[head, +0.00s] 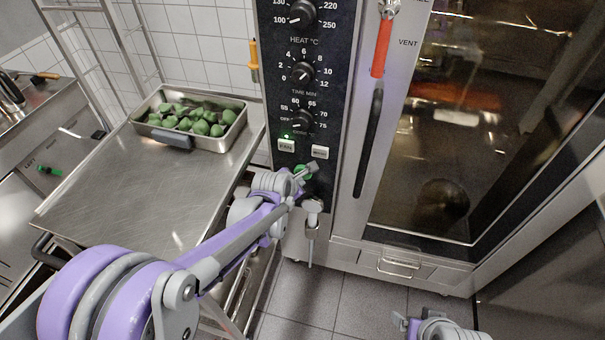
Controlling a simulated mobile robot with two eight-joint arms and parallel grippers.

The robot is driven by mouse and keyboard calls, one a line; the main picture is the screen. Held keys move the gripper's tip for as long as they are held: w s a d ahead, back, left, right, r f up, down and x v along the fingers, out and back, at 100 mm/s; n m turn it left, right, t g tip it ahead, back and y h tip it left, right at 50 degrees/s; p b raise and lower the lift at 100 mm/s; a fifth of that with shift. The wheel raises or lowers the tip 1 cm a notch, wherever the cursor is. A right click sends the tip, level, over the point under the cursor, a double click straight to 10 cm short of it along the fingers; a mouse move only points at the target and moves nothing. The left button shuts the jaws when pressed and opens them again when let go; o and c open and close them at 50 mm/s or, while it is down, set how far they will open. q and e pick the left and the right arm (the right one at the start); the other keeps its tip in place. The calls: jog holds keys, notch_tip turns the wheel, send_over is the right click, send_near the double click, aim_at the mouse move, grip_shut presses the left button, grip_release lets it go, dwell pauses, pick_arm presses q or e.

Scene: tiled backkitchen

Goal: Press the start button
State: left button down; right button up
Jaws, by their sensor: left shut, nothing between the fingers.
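The oven's black control panel (301,95) stands upright in the middle of the head view. A round green button (300,171) sits low on it, under two small pale buttons. My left gripper (311,168) is shut and empty, with its fingertips right in front of the green button and hiding part of it. I cannot tell whether the tips touch the button. Part of my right gripper (401,322) shows at the bottom edge, low over the floor and away from the panel; its finger opening is not clear.
The oven's glass door (470,110) with a dark vertical handle (368,143) stands right of the panel. A steel table (130,195) on the left carries a metal tray (241,121) of green vegetables. A metal fitting (312,222) juts out below the panel.

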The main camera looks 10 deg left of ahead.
pick_arm(q)
jog(key=shift+w, duration=0.1)
dwell(0.4)
jog(key=shift+w, duration=0.35)
jog(key=shift+w, duration=0.4)
dwell(0.5)
jog(key=shift+s, duration=0.85)
jog(key=s, duration=0.5)
jog(key=shift+a, duration=0.1)
dwell(1.0)
